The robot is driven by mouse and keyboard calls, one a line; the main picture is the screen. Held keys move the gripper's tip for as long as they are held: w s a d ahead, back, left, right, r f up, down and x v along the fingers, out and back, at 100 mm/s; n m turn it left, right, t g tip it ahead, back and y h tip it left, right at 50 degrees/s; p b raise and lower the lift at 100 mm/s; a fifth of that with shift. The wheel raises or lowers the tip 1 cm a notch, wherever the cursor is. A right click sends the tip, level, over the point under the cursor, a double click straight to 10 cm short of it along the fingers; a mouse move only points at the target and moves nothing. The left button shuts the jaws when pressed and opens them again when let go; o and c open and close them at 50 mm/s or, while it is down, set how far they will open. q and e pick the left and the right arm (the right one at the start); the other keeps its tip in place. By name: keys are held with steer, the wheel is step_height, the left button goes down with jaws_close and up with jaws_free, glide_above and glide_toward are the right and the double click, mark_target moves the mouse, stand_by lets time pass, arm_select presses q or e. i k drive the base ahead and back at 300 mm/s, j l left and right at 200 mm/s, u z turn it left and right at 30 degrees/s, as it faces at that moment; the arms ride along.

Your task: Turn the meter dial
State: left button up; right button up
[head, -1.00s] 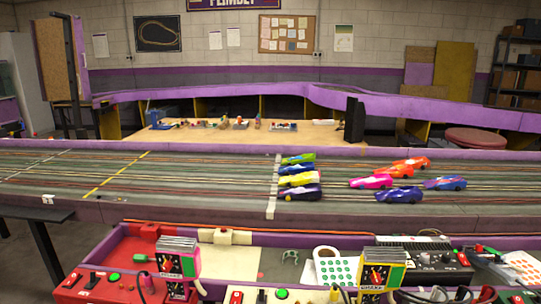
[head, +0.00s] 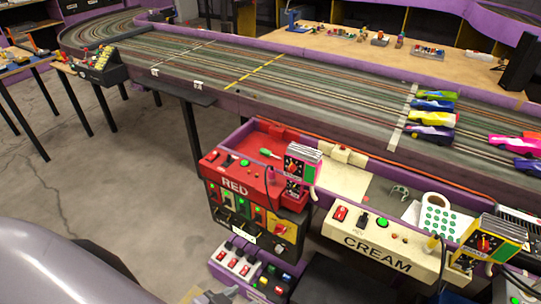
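Several dials show and I cannot tell which one is the meter dial. A small box with a red-and-black dial (head: 294,165) stands on the red station (head: 232,172). A similar box with a red dial (head: 484,243) stands at the right of the cream station (head: 385,250). A yellow panel with a small red dial (head: 280,229) is on the front of the red station. Neither gripper can be made out in the head view. Nothing is seen touching the dials.
The slot track (head: 300,90) crosses behind the stations, with several toy cars (head: 433,118) on it. A switch box (head: 245,270) sits below the red station. A roll of green-dotted stickers (head: 437,215) stands on the cream station. Open floor (head: 110,190) lies to the left.

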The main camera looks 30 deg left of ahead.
mark_target(279, 249)
steer(key=k+j+u, duration=0.1)
steer(key=j, duration=0.2)
steer(key=k+j, duration=0.15)
steer(key=j, duration=0.2)
steer(key=k+j+u, duration=0.15)
steer(key=j, duration=0.2)
steer(key=k+j, duration=0.1)
steer(key=j, duration=0.2)
steer(key=u, duration=0.05)
